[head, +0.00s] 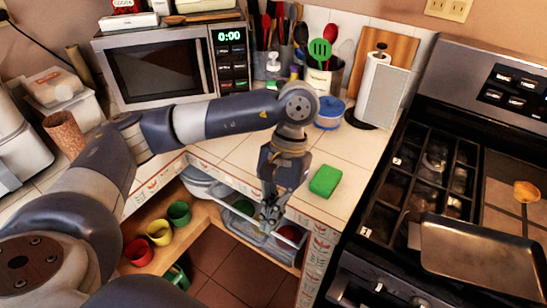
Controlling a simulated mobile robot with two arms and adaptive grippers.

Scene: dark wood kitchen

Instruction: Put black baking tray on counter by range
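A shallow rectangular metal baking tray (480,258) lies on the front right of the range (430,185); it looks grey-brown in this light rather than plain black. The tiled counter (240,150) stands left of the range. My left arm comes in from the left across the counter, and my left gripper (269,217) points down at the counter's front edge, over the open shelf, well left of the tray. Its fingers are small and dark against the clutter, so I cannot tell whether they are open. My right gripper is out of view.
A green sponge (325,181) lies on the counter right of my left gripper. A microwave (170,66), utensil holder (323,78) and paper towel roll (372,70) stand behind. Coloured cups (159,232) and containers sit on the shelf below. A wooden spoon (526,196) lies on the range.

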